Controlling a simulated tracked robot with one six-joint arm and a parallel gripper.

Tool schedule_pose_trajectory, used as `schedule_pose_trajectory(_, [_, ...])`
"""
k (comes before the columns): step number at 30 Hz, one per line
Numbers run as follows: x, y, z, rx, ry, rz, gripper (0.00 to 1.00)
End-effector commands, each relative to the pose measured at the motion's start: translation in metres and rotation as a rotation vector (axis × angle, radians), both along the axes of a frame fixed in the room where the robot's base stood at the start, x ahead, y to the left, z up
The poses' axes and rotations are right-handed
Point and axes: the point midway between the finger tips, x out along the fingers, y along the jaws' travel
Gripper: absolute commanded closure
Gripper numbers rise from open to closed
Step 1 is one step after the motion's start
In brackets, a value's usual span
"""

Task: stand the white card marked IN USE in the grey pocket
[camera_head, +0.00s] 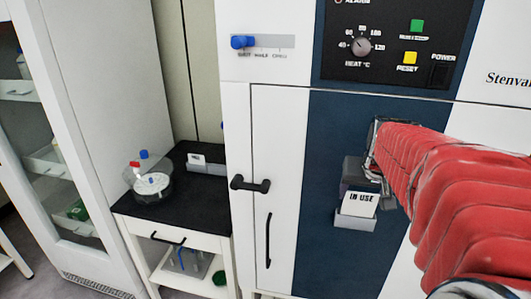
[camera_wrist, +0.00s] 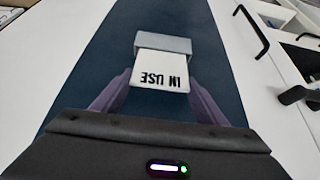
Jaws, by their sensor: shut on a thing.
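The white card marked IN USE (camera_head: 360,203) is upright and slightly tilted on the dark blue dryer front. It also shows in the wrist view (camera_wrist: 160,72), where its lettering is upside down. My gripper (camera_wrist: 161,82) is shut on the card, with one purple finger on each side edge. In the head view my gripper (camera_head: 353,188) comes in from above. The grey pocket (camera_head: 355,223) is directly below the card and also shows in the wrist view (camera_wrist: 163,43). The card's lower edge meets the pocket's opening; how deep it sits is hidden.
A black door handle (camera_head: 250,185) and a long vertical handle (camera_head: 268,240) are left of the pocket. Above is the control panel (camera_head: 395,40). A black-topped side table (camera_head: 180,200) holds a round vessel (camera_head: 152,187). The blue panel around the pocket is clear.

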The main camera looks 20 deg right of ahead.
Motion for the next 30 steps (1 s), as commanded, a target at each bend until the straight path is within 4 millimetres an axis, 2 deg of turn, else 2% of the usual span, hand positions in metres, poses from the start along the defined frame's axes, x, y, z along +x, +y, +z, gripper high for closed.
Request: schedule_pose_trajectory(30, [0.004,-0.002,-0.029,0.000,0.000,0.001,0.66])
